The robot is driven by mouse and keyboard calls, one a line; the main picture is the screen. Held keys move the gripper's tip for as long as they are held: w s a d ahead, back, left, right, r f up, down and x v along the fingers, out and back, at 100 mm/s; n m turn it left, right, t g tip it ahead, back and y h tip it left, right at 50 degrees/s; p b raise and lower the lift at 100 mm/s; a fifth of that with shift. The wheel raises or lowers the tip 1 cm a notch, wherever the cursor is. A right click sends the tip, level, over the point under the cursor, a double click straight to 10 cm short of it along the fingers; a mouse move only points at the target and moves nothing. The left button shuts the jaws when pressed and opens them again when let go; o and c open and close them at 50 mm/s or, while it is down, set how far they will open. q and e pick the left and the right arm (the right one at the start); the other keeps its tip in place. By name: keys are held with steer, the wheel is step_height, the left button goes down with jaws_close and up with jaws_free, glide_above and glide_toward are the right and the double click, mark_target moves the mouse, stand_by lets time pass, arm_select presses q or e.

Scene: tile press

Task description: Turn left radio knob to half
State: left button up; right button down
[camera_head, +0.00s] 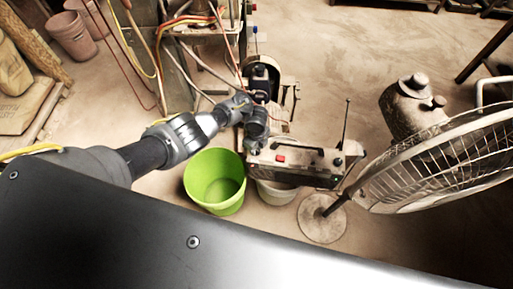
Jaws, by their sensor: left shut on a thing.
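The radio (295,168) is a worn, pale box with a dark handle on top, a red patch on its face and a thin antenna at its right end. A dark knob shows near its right end. My left gripper (256,138) reaches in from the left and is shut at the radio's upper left end, on the left radio knob. The knob itself is hidden behind the gripper, so its turn angle cannot be seen. My right gripper is out of view.
A green bucket (214,182) stands left of the radio, and a pale bucket (276,191) is partly hidden below it. A large wire-caged fan (440,165) stands close on the right. Cables and hoses hang at upper left. Open floor lies at upper right.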

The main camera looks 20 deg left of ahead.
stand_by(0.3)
arm_select(q)
steer(key=o, duration=1)
steer(key=shift+r+p, duration=2.05)
steer(key=shift+r, duration=3.4)
